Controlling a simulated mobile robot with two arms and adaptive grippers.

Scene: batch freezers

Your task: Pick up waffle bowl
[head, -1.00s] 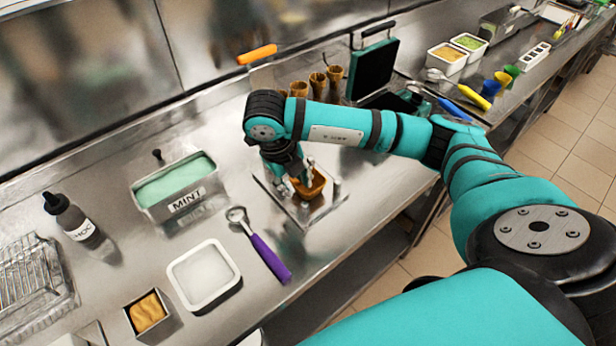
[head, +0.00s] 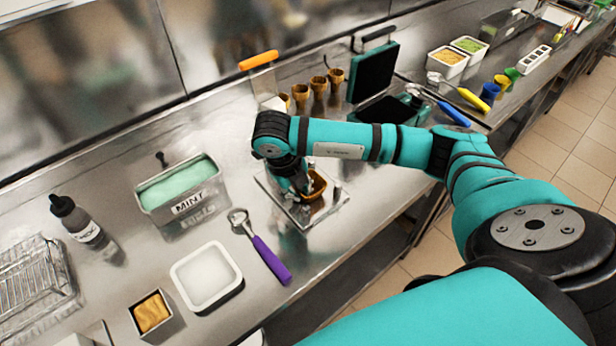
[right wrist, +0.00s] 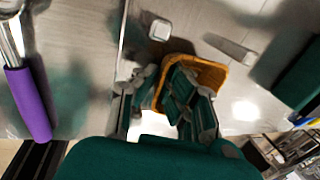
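The waffle bowl (head: 317,186) is a small golden-brown bowl on the square metal plate with posts (head: 290,208) on the counter. My right gripper (head: 305,190) reaches down at the bowl's left side. In the right wrist view, the bowl (right wrist: 217,72) opens toward the camera, and the right gripper (right wrist: 162,85) has one finger inside it and one outside. The fingers are close together with the left wall between them. The fingers hide part of the bowl, and no gap beneath it is visible. My left gripper is not in view.
Left of the plate are a purple-handled scoop (head: 262,250), a mint tub (head: 180,195), a white tray (head: 239,283) and a dark bottle (head: 85,228). Behind stand several waffle cones (head: 318,86) and an open waffle iron (head: 374,72). Bare counter lies between scoop and plate.

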